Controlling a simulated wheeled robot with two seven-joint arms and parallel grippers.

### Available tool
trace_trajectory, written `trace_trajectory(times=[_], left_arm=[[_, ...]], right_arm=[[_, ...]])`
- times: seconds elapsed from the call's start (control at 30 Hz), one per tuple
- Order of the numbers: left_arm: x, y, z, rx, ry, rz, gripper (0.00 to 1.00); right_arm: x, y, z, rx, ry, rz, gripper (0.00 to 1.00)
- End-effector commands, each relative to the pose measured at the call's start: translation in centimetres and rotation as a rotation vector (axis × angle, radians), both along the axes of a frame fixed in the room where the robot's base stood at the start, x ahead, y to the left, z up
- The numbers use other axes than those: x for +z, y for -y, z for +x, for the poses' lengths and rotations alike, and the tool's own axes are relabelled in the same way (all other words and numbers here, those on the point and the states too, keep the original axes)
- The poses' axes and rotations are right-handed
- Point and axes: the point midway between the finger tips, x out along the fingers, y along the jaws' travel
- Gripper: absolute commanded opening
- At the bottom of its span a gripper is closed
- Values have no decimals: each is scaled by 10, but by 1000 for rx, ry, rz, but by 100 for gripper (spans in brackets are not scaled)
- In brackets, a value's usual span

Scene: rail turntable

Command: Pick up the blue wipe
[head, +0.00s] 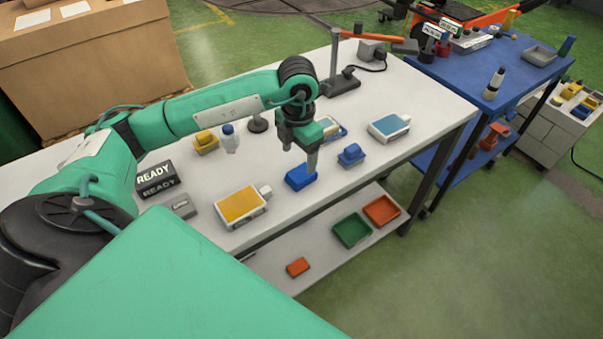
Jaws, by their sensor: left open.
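A bright blue wipe (299,179) lies on the white table near its front edge, left of a second blue item (351,156) on a pale base. My left gripper (311,168) points down right at the bright blue wipe, over its right part. Its jaws are open. The far finger is mostly hidden, and I cannot tell whether the fingers touch the wipe. My right gripper is not in view.
On the white table (405,152) stand a yellow-topped box (240,205), a blue-topped box (389,128), a white bottle (230,139), a yellow item (206,142) and a READY sign (157,179). The lower shelf holds a green tray (352,230) and an orange tray (382,210).

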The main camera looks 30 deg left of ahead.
Motion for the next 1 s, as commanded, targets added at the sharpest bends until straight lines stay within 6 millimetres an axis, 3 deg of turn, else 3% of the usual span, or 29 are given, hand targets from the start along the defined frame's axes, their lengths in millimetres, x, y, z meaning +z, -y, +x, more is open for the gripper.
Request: trace_trajectory(times=[0.27, 0.53, 0.83, 1.0], left_arm=[[-21, 1, 0, -3, -3, -1, 73], [-59, 4, 4, -3, -2, -2, 73], [-66, 4, 4, -3, 1, -1, 73], [-65, 4, 4, -3, 1, -1, 41]], right_arm=[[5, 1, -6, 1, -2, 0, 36], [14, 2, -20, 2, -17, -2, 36], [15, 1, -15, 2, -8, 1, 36], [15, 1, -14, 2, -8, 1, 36]])
